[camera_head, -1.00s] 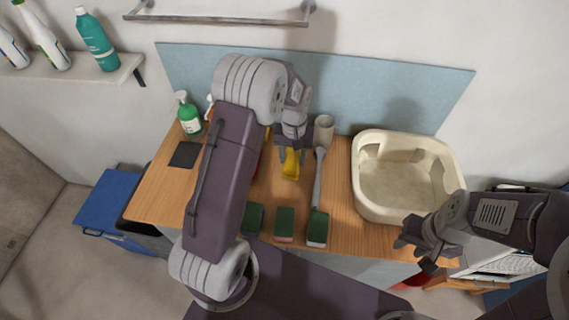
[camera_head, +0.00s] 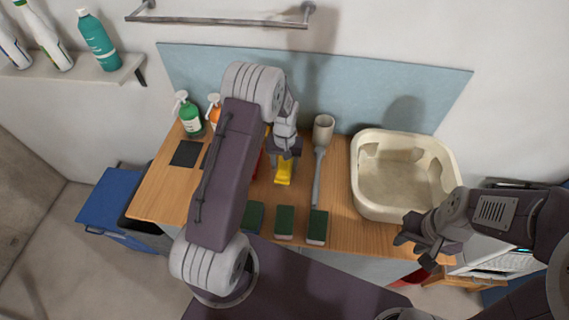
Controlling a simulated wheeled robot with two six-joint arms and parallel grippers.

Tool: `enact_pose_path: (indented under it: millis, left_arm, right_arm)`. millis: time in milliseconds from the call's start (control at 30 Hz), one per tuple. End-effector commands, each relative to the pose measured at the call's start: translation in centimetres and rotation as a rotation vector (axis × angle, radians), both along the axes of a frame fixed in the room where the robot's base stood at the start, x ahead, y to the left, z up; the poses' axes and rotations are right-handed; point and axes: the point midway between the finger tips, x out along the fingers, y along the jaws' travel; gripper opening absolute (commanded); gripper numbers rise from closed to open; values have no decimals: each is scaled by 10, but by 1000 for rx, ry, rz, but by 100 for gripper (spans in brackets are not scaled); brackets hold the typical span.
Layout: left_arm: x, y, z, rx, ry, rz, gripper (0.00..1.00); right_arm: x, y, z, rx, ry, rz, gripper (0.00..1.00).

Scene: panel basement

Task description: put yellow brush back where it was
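The yellow brush (camera_head: 284,171) is at the middle of the wooden counter (camera_head: 335,228), directly under my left gripper (camera_head: 284,155). The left gripper points down at it, and its fingers are around or just above the brush's upper end. I cannot tell whether the fingers are closed on it, or whether the brush touches the counter. My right gripper (camera_head: 422,241) hangs over the counter's front right edge, below the basin, with its fingers apart and nothing seen between them.
Several green sponges (camera_head: 284,222) lie along the counter's front. A long-handled grey cup tool (camera_head: 323,128) lies right of the brush. A cream basin (camera_head: 395,205) fills the right side. Green (camera_head: 188,115) and orange (camera_head: 214,113) spray bottles and a dark square (camera_head: 186,153) are at left.

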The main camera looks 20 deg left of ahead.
Motion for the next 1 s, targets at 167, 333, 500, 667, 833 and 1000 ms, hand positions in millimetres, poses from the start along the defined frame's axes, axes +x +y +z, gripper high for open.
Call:
enact_pose_path:
  millis: [167, 333, 500, 667, 833, 1000]
  left_arm:
    - [0, 0, 0, 0, 0, 0, 68]
    - [0, 0, 2, 0, 0, 0, 68]
    - [1, 0, 20, 0, -5, 0, 68]
    - [2, 0, 58, 1, -7, 0, 68]
    - [2, 0, 95, 1, -6, 0, 68]
    - [1, 0, 117, 0, -1, 0, 68]
  right_arm:
    - [0, 0, 0, 0, 0, 0, 36]
    - [0, 0, 1, 0, 0, 0, 36]
    - [0, 0, -2, 0, 0, 0, 36]
    - [0, 0, -8, 0, 0, 0, 36]
    - [0, 0, -12, 0, 0, 0, 36]
    - [0, 0, -13, 0, 0, 0, 36]
